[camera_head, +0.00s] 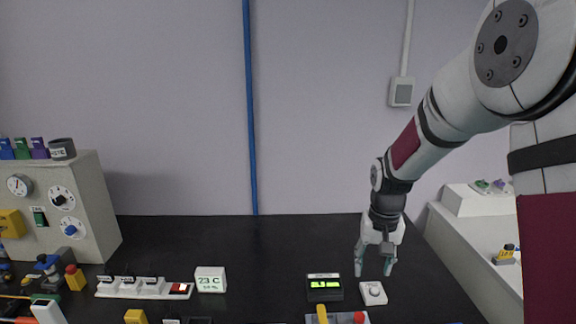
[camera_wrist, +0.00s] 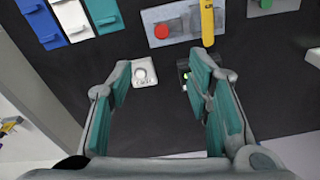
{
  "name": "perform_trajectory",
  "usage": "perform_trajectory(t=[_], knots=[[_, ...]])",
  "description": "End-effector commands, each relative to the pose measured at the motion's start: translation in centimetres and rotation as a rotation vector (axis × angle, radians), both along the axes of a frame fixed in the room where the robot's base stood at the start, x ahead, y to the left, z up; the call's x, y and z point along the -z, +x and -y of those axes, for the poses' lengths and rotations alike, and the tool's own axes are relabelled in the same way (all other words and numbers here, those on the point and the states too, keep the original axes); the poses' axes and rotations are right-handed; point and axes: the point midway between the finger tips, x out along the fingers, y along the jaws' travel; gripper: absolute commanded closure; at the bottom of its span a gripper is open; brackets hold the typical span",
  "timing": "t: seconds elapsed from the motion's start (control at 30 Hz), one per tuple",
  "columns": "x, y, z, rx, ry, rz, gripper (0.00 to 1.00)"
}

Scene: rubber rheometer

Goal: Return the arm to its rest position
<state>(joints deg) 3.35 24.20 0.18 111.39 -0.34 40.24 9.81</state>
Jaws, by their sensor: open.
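My gripper (camera_head: 374,268) hangs from my arm at the right side of the black bench (camera_head: 200,240), fingers pointing down. In the wrist view my gripper (camera_wrist: 165,95) has its two teal-padded fingers spread apart with nothing between them. A small white box with a round knob (camera_head: 373,292) stands close by the fingertips in the head view. It also shows between and beyond the fingers in the wrist view (camera_wrist: 144,73). I cannot tell how high the fingers are above the bench.
A black device with a green display (camera_head: 323,288) stands left of the gripper. A panel with a red button and yellow lever (camera_head: 343,318) is at the front. A white clock-like display (camera_head: 210,280) and a grey machine (camera_head: 60,205) are farther left. The back middle of the bench is clear.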

Motion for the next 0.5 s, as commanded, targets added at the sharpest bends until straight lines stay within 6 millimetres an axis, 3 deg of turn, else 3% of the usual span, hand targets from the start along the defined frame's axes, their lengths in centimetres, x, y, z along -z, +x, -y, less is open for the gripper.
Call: perform_trajectory(t=[0.03, 0.2, 0.5], knots=[[-2.5, -1.0, -0.2, -0.011, -0.002, 0.029, 0.54], [-8.3, -4.6, -0.8, -0.049, -0.01, 0.097, 0.54], [-15.7, -12.7, -1.7, -0.115, -0.026, 0.216, 0.54]])
